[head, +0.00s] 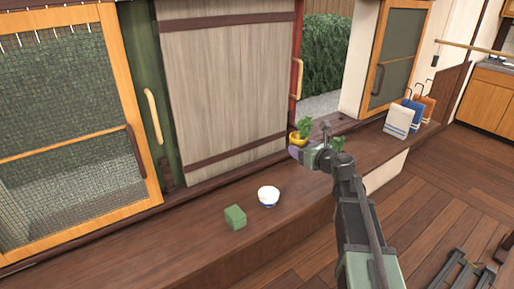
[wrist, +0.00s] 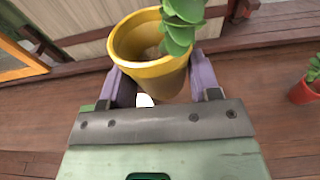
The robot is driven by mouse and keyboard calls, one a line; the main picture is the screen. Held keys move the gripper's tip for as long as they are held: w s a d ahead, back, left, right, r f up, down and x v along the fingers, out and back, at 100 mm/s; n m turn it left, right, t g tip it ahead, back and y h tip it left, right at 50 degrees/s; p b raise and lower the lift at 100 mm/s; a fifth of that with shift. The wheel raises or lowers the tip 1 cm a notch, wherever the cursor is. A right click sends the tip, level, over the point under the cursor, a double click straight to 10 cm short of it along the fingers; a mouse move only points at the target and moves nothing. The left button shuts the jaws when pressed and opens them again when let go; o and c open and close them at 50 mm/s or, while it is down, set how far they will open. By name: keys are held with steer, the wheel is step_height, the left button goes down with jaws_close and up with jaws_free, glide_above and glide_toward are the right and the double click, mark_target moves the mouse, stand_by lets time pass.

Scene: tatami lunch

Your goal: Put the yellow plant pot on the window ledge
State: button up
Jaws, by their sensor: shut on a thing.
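The yellow plant pot (wrist: 157,78) with green leaves is held between the purple fingers of my gripper (wrist: 160,88) in the wrist view. In the head view the yellow pot (head: 295,138) and its plant show just beyond my gripper (head: 300,153), partly hidden by it. The gripper is shut on the pot, which looks upright. The wooden ledge (head: 190,225) runs below the sliding doors, under the gripper. I cannot tell how far the pot is above it.
A white bowl (head: 268,196) and a green block (head: 235,217) stand on the ledge. A red pot (wrist: 306,92) with a plant is at the right of the wrist view. Blue, white and orange bags (head: 402,120) stand at the ledge's far right. The ledge's left part is bare.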

mark_target(295, 202)
step_height(295, 202, down, 22)
steer(key=b, duration=2)
steer(key=shift+r, duration=0.35)
steer(key=shift+f, duration=0.2)
steer(key=o, duration=1.1)
steer(key=shift+c, duration=0.2)
steer(key=shift+r, duration=0.2)
steer(key=p+v, duration=0.2)
steer(key=v, duration=1)
steer(key=s+a+f+n+g+h, duration=0.1)
steer(key=s+a+f+n+g, duration=0.7)
steer(key=n, duration=0.6)
steer(key=s+f+n+g+h, duration=0.5)
steer(key=s+n, duration=0.5)
steer(key=n, duration=0.5)
steer(key=shift+f+g+h, duration=0.4)
steer(key=shift+f+h, duration=0.45)
steer(key=shift+h, duration=0.35)
steer(key=shift+o, duration=0.3)
steer(key=shift+d+n, duration=0.1)
steer(key=shift+n, duration=0.2)
